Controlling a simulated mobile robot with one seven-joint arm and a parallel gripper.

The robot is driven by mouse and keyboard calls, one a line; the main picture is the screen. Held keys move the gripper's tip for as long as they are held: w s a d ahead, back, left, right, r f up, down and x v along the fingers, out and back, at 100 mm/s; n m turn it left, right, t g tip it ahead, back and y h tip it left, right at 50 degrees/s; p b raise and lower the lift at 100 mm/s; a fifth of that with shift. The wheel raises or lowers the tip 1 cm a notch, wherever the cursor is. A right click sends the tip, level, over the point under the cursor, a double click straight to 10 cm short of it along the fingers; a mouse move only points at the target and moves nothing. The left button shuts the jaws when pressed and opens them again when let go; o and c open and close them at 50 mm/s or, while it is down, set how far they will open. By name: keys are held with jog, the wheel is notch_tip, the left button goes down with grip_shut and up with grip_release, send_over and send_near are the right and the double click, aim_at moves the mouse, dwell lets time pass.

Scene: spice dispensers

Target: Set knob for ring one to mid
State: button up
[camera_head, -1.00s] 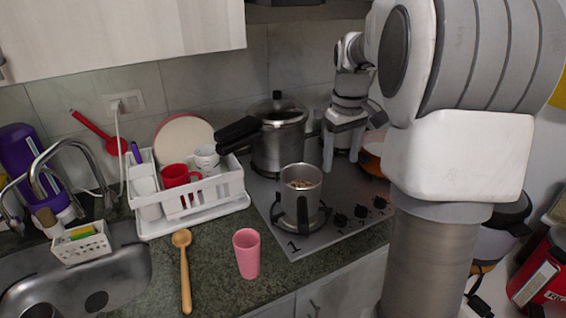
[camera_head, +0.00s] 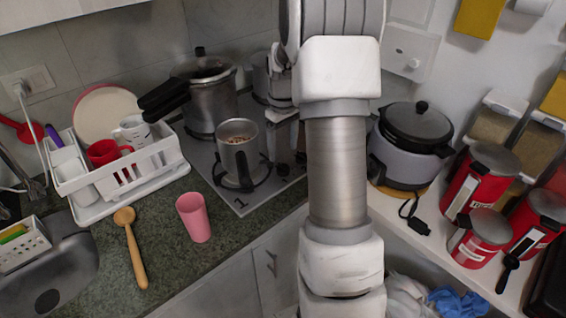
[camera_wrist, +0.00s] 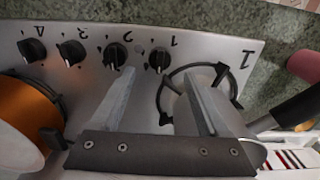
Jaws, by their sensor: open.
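In the wrist view, the stove panel shows a row of black knobs. The knob marked 1 (camera_wrist: 160,58) is the rightmost, beside the knob marked 2 (camera_wrist: 115,55). My gripper (camera_wrist: 160,74) is open, its two fingers pointing toward the panel on either side of knob 1, with nothing between them. I cannot tell the height gap or the knob's exact setting. Ring one (camera_wrist: 172,92), by the large painted 1, lies right of the knob and is partly covered by a finger.
A steel pot (camera_head: 238,150) stands on ring one, with a pressure cooker (camera_head: 210,105) behind it. A pink cup (camera_head: 194,217), wooden spoon (camera_head: 131,247) and dish rack (camera_head: 120,180) are left. A rice cooker (camera_head: 410,150) and red canisters (camera_head: 480,185) are right.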

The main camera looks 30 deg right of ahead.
aim_at(283, 165)
jog(key=shift+f, duration=2.75)
grip_shut()
